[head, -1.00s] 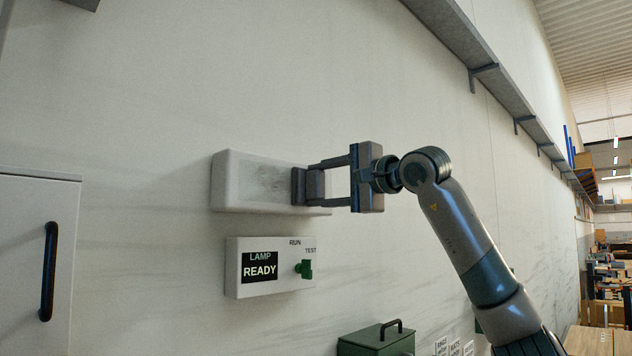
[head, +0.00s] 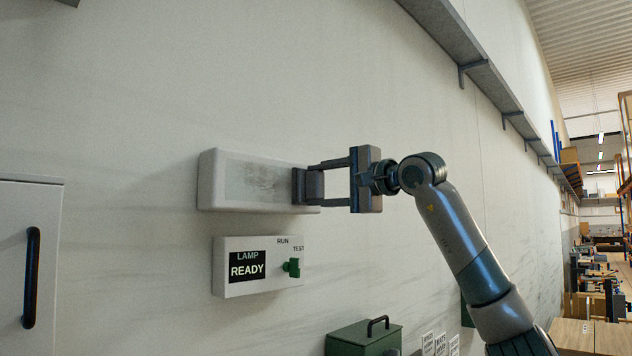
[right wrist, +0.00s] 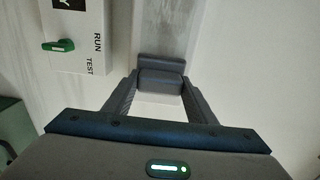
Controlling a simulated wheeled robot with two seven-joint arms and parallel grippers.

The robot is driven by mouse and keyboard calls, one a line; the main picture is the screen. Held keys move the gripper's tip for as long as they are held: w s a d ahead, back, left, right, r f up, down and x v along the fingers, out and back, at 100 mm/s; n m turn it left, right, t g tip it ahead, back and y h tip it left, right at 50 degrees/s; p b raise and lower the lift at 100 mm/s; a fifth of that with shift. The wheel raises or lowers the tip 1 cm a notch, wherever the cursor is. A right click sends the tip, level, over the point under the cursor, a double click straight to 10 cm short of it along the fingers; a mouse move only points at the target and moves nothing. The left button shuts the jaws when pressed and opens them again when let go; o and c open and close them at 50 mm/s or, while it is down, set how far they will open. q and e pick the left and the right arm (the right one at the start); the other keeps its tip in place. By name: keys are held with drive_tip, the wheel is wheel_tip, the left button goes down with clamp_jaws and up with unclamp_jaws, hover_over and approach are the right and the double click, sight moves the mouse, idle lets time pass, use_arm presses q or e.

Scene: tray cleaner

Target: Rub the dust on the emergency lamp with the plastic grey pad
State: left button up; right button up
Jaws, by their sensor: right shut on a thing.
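The emergency lamp (head: 228,182) is a long white box on the wall, with a dark smudge of dust on the middle of its front panel. My right gripper (head: 324,184) is shut on the grey pad (head: 301,187), at the right end of the lamp. The pad covers that end of the panel and looks to be against it; exact contact is hard to tell. In the right wrist view the pad (right wrist: 161,78) sits between the fingertips, with the lamp's panel (right wrist: 166,30) beyond it. My left gripper is not in view.
A lamp control box (head: 262,289) reading "LAMP READY", with a green RUN/TEST switch (head: 291,267), is on the wall just below the lamp. A white cabinet (head: 15,240) stands at left, a green box (head: 350,341) below. A shelf (head: 450,40) runs along the upper wall.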

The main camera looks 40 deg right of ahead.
drive_tip(key=shift+d, duration=0.1)
idle(0.3)
drive_tip(key=d, duration=0.3)
drive_tip(key=shift+w+d, duration=0.2)
drive_tip(key=shift+d, duration=0.05)
idle(0.7)
drive_tip(key=shift+s+a, duration=0.15)
drive_tip(key=shift+a, duration=1.7)
drive_tip(key=shift+a, duration=0.15)
drive_tip(key=shift+s+a, duration=0.15)
drive_tip(key=shift+a, duration=1.55)
drive_tip(key=shift+a, duration=0.1)
drive_tip(key=shift+s+a, duration=0.15)
drive_tip(key=shift+a, duration=1.6)
